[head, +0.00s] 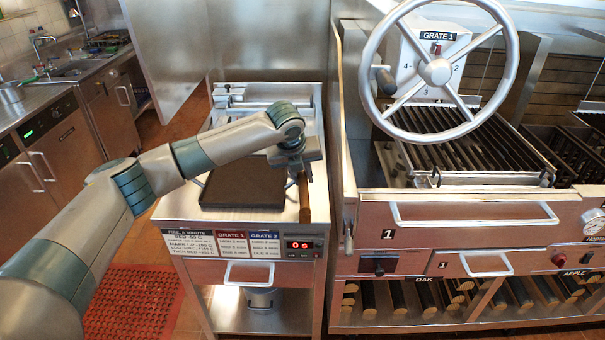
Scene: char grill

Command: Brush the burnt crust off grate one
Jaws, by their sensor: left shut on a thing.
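Grate one (465,140) is the dark barred grate on the right, behind the big spoked wheel (438,71) and under the "GRATE 1" sign. I cannot make out burnt crust on its bars from here. My left gripper (303,176) is over the right edge of the side counter, left of the grill and apart from the grate. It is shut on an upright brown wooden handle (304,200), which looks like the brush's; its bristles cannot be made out. My right gripper is not in view.
A dark brown board (243,186) lies on the side counter (180,207) below my left arm. A second grate area (570,150) is at far right.

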